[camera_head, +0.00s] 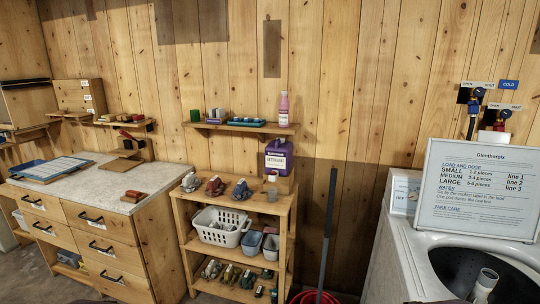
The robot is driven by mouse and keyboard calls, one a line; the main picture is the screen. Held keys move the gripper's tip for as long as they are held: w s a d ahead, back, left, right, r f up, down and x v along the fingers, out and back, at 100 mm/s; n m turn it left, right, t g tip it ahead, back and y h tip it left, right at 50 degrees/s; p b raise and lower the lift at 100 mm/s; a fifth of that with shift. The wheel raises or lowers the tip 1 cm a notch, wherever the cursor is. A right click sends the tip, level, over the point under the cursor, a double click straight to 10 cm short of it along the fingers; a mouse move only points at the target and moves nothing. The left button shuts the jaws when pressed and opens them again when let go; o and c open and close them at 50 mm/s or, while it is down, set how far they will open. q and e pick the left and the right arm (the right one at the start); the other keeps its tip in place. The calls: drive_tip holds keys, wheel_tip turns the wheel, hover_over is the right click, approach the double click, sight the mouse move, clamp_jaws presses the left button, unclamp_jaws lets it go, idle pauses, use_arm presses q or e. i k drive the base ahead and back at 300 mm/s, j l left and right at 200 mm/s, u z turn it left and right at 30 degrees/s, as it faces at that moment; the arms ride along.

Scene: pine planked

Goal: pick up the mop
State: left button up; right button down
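What looks like the mop is a long dark grey handle (327,228) standing nearly upright, leaning slightly, against the pine wall between the shelf unit and the washer. Its lower end goes down to a red bucket (315,297) at the bottom edge of the head view. The mop's head is hidden or out of frame, and I cannot tell whether it is inside the bucket. Neither of my grippers is in view.
A wooden shelf unit (237,247) with a white basket (220,227) stands left of the handle. A white top-loading washer (392,265) with a sign (478,190) stands to the right. A drawer cabinet (128,247) is at left. The gap around the handle is narrow.

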sight(333, 174)
drive_tip(key=i+l+u, duration=0.25)
drive_tip(key=i, duration=0.2)
drive_tip(key=i+l+u, duration=0.25)
drive_tip(key=i+l, duration=0.15)
